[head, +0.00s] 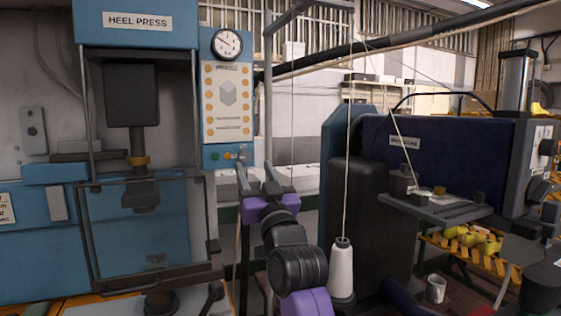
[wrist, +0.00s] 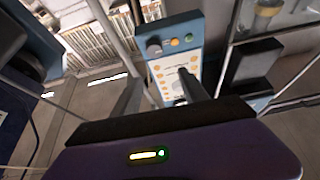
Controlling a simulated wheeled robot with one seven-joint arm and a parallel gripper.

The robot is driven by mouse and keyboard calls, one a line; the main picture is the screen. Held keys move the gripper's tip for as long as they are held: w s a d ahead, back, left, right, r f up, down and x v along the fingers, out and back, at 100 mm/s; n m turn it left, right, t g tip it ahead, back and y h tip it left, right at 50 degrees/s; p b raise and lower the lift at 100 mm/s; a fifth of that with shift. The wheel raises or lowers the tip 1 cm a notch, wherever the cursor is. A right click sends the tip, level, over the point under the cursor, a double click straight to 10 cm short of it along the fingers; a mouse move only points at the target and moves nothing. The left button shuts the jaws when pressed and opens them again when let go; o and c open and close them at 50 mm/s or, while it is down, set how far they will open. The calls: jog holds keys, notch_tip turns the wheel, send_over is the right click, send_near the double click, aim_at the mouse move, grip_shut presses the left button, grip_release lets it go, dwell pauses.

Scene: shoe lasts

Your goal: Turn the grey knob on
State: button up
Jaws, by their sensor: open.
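A small grey knob (wrist: 153,46) sits at the end of a row with an orange and a green button on the blue control panel (wrist: 170,29), which looks upside down in the wrist view. In the head view the knob (head: 243,152) is small, at the panel's lower right, just above my gripper's left finger. I cannot tell which way it is turned. My gripper (head: 256,176) is open and empty, with its two fingers pointing up toward the panel. In the wrist view my gripper (wrist: 158,92) points at the panel, and the fingers look apart from the knob.
The heel press (head: 137,20) with its clear guard stands at left. A dark blue machine (head: 450,150) stands at right. A white thread cone (head: 341,270) and its thread are close to the right of my arm. A grey upright post (head: 268,100) stands beside the panel.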

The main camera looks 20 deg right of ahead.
aim_at(246, 159)
jog(key=shift+g, duration=0.5)
jog(key=shift+w+d+r+p, duration=0.15)
jog(key=shift+w+p, duration=0.15)
jog(key=shift+w, duration=1.8)
jog(key=shift+w+d+r+p, duration=0.15)
jog(key=shift+w+p, duration=0.1)
jog(key=shift+w, duration=1.8)
grip_shut()
